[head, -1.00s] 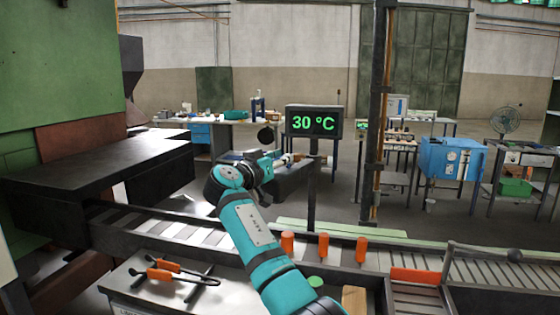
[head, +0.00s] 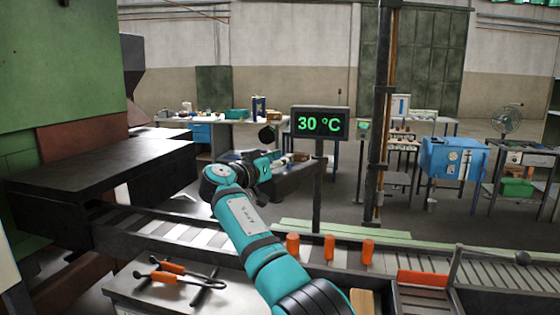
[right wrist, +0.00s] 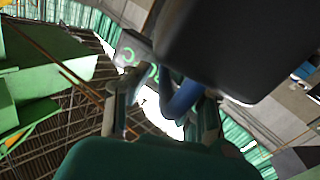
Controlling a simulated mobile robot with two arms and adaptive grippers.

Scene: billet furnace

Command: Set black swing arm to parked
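My right gripper (head: 274,160) is at mid-picture, beyond the conveyor and left of the display post, far from that lever. In the right wrist view its two fingers (right wrist: 165,105) stand apart, with a dark blue rounded piece between or behind them. I cannot tell whether they touch it. My left gripper is not in view.
A display (head: 320,123) reads 30 °C on a post. Three orange cylinders (head: 330,247) stand along the conveyor (head: 200,235). Orange-handled tongs (head: 175,272) lie on the front table. A black furnace table (head: 100,165) is at left, a dark pole (head: 378,130) right of centre.

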